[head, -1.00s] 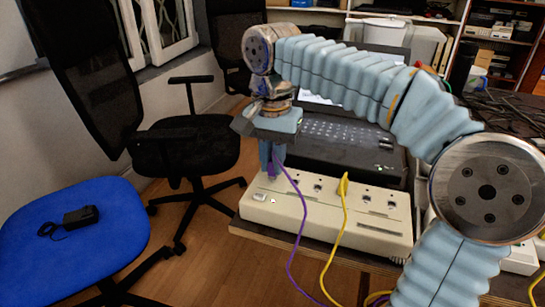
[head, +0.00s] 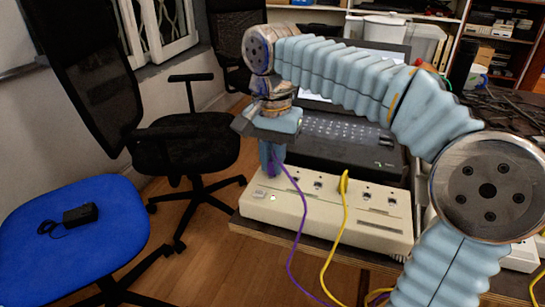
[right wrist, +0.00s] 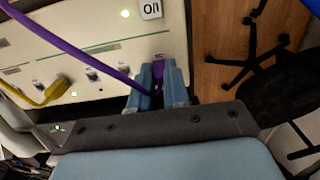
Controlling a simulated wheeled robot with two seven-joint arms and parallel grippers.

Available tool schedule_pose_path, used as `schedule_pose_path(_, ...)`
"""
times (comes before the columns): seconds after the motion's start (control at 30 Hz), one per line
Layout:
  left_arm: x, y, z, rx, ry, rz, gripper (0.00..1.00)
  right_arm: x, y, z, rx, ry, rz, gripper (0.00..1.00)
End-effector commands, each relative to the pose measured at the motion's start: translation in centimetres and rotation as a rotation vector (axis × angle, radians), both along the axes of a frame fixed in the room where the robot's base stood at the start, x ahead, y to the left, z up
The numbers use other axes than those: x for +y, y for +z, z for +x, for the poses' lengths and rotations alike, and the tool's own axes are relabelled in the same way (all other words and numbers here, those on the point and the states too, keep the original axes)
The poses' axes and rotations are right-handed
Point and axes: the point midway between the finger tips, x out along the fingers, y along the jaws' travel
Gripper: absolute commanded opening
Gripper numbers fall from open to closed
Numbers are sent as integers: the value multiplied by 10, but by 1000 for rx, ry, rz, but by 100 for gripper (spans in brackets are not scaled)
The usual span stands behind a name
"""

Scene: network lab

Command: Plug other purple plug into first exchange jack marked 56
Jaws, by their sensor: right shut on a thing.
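My right gripper (head: 271,174) is shut on a purple plug at the left part of the cream exchange box (head: 335,217). In the right wrist view its fingers (right wrist: 158,78) enclose the purple plug (right wrist: 157,72), of which only a small part shows. The purple cable (head: 297,228) hangs down the box's front; it also crosses the right wrist view (right wrist: 72,48). The fingers are at the box's row of jacks. They hide the jack behind them, so I cannot tell whether the plug is seated. The jack numbers are not readable. My left gripper is out of view.
A yellow plug (head: 344,184) with a yellow cable stands in a jack further right. Open jacks (head: 367,197) lie beyond it. A black case (head: 345,150) stands behind the box. A blue chair (head: 110,255) and a black chair (head: 190,143) are at left.

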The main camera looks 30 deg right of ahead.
Motion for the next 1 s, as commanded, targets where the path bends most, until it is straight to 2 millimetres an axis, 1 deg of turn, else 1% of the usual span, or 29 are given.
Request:
schedule_pose_path(0.03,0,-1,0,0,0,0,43,0,-1,0,0,0,0,0)
schedule_pose_path(0.07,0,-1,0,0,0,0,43,0,-1,0,0,0,0,18)
schedule_pose_path(0.23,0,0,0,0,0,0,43,0,-1,0,0,0,0,45)
schedule_pose_path(0.5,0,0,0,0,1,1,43,0,0,0,0,0,0,45)
schedule_pose_path(0.57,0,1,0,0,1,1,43,0,2,0,0,0,0,45)
schedule_pose_path(0.63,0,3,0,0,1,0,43,0,9,1,-2,0,1,45)
schedule_pose_path(0.77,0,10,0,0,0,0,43,0,35,1,-2,1,1,45)
schedule_pose_path(0.9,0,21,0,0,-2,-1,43,0,72,1,-4,0,0,45)
schedule_pose_path(1.0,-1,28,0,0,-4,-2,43,0,96,1,-2,2,1,45)
